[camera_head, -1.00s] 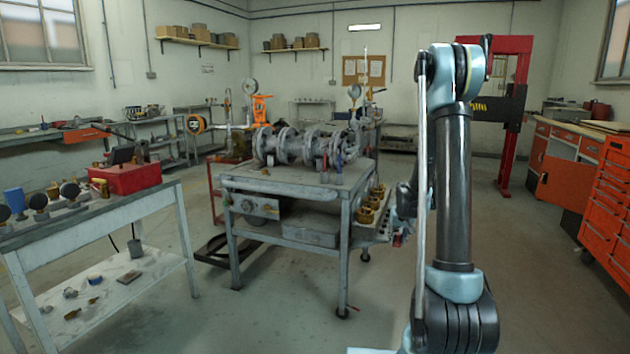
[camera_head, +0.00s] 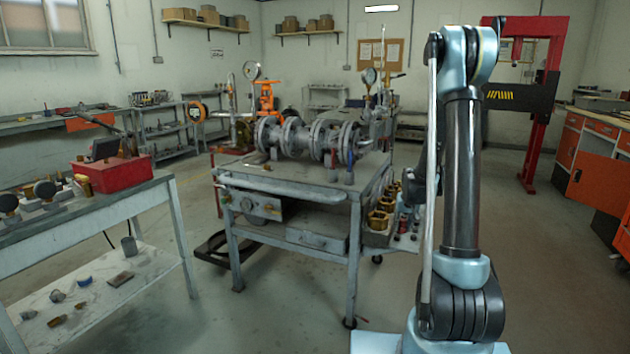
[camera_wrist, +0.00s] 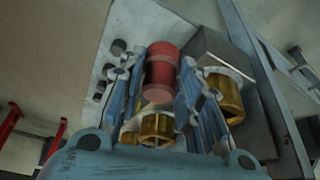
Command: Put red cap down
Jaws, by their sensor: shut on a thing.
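The red cap (camera_wrist: 161,72) is a red cylinder in the middle of the wrist view, with a paler rounded end towards the camera. My gripper (camera_wrist: 163,62) has its two blue-grey fingers on either side of it and is shut on it. Beyond it lies a pale tray surface (camera_wrist: 150,22); I cannot tell whether the cap touches it. In the head view my arm hides most of the gripper, beside the right-hand side tray (camera_head: 376,238) of the grey work table (camera_head: 290,185).
Brass fittings (camera_wrist: 226,94) stand close to the right finger, and another brass fitting (camera_wrist: 157,127) is below the cap. Several dark round pieces (camera_wrist: 118,47) line the left side. The flanged valve (camera_head: 310,138) lies on the table.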

